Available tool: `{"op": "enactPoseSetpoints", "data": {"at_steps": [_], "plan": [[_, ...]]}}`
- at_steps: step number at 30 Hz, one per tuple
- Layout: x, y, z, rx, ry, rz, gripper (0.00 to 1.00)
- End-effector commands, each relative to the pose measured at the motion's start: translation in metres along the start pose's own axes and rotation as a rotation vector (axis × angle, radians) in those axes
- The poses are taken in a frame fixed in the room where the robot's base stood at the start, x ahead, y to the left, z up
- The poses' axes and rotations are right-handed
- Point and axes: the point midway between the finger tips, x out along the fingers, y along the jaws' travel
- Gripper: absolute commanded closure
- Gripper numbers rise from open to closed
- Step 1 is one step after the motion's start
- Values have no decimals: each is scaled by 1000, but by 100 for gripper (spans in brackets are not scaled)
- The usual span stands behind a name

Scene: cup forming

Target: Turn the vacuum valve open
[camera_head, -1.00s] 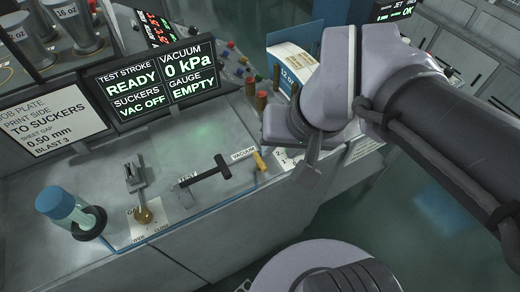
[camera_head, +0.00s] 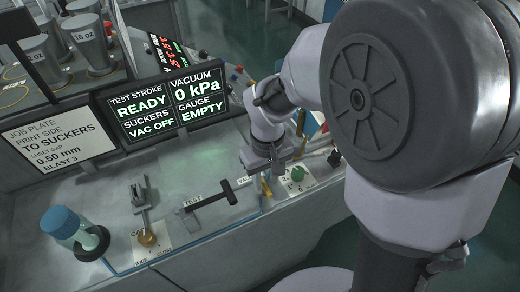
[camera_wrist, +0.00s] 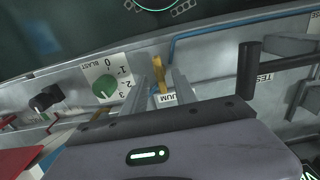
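The vacuum valve has a yellow lever (camera_wrist: 158,72) beside a partly hidden VACUUM label (camera_wrist: 168,98). In the head view only a sliver of the yellow lever (camera_head: 266,187) shows below my gripper (camera_head: 265,170). In the wrist view my gripper (camera_wrist: 163,84) is open, with one finger on each side of the lever in the picture. The display (camera_head: 170,100) reads VACUUM 0 kPa and SUCKERS VAC OFF.
A green BLAST dial (camera_wrist: 105,87) is close to the left of the lever in the wrist view. The black TEST handle (camera_head: 213,194) stands on the other side. A blue-capped cylinder (camera_head: 68,228) and a gauge fixture (camera_head: 146,236) are farther left on the bench.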

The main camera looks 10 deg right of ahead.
Motion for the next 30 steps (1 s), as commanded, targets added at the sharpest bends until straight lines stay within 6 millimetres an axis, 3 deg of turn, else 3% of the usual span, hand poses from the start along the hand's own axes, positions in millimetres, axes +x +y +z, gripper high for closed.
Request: {"op": "enactPoseSetpoints", "data": {"at_steps": [3,12,17,18,30], "plan": [[14,0,0,0,-1,0,66],[15,0,0,1,0,0,66],[15,0,0,1,0,0,98],[15,0,0,1,0,0,100],[15,0,0,39,1,0,100]]}}
